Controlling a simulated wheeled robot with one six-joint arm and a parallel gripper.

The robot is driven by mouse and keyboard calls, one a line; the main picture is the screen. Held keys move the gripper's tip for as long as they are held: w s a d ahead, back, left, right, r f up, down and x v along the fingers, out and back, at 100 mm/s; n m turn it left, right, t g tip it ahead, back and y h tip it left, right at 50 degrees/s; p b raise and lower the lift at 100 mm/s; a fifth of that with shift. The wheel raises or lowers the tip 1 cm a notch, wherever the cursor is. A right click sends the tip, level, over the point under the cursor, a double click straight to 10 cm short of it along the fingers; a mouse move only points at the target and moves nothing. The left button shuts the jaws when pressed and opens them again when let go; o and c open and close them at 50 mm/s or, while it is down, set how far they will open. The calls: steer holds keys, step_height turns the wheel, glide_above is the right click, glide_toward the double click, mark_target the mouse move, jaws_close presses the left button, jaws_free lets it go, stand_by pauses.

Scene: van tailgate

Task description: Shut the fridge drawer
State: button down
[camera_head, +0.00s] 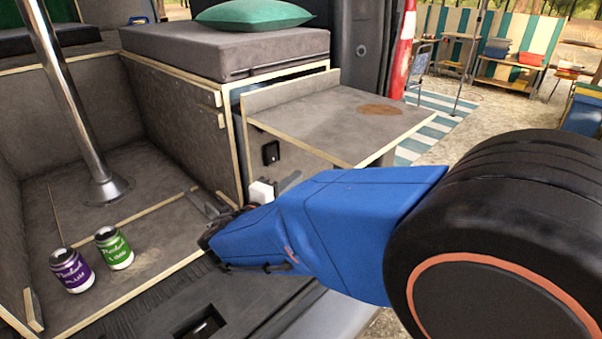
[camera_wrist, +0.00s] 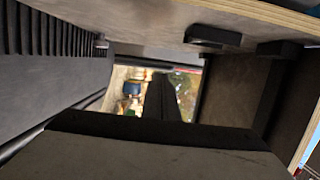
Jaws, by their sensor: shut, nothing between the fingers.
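A grey-topped, wood-edged unit (camera_head: 335,112) juts out from under the bench at the right in the head view. It looks like the pulled-out drawer, but I see no fridge inside it. A small black fitting (camera_head: 270,153) is on its near face. My blue arm reaches across from the right, below this unit. My gripper (camera_wrist: 161,90) shows as dark, closed fingers in the wrist view, with nothing between them. In the head view its end is low, near the van's rear edge, and its tips are hard to make out. I cannot tell whether it touches the unit.
A purple can (camera_head: 71,270) and a green can (camera_head: 114,248) stand on the van floor at the left. A metal post (camera_head: 70,100) rises behind them. A grey cushion (camera_head: 225,50) with a green pillow (camera_head: 254,14) covers the bench. Open ground lies beyond at the right.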

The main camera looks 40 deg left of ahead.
mark_target(276, 173)
steer(key=s, duration=1)
steer(key=shift+w+a, duration=1)
steer(key=shift+w, duration=0.6)
steer(key=shift+w+a, duration=0.95)
steer(key=shift+w, duration=0.7)
steer(key=shift+w+a, duration=1)
steer(key=shift+w, duration=0.6)
